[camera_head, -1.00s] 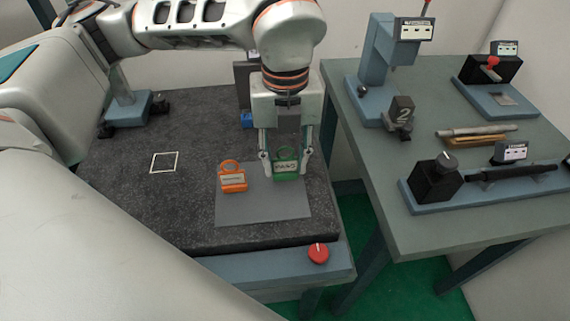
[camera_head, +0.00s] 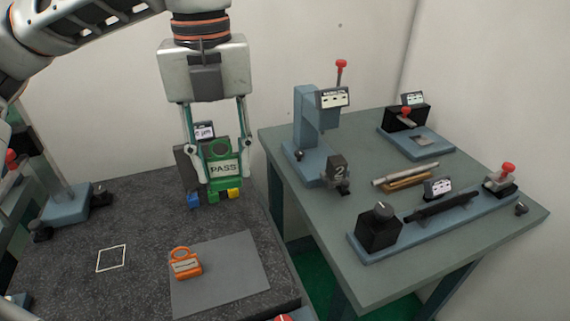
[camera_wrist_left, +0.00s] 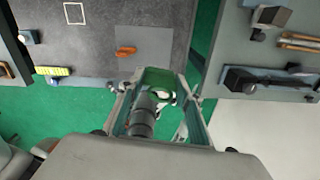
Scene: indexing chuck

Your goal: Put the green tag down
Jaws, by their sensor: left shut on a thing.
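The green tag (camera_head: 224,170) has a white label reading PASS. My left gripper (camera_head: 220,174) is shut on it, with one finger at each side. The tag is upright and in the air, above the dark bench top, toward its back. In the left wrist view the green tag (camera_wrist_left: 158,78) is between the fingers. An orange tag (camera_head: 186,266) lies on the grey mat (camera_head: 235,287), apart from the gripper; it also shows in the left wrist view (camera_wrist_left: 126,51). My right gripper is not in view.
A white square outline (camera_head: 111,258) is on the dark bench top, left of the mat. Behind the held tag are a dark stand and small blue and yellow blocks (camera_head: 234,194). The right table (camera_head: 330,225) holds a press (camera_head: 309,140) and other fixtures. Most of the mat is clear.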

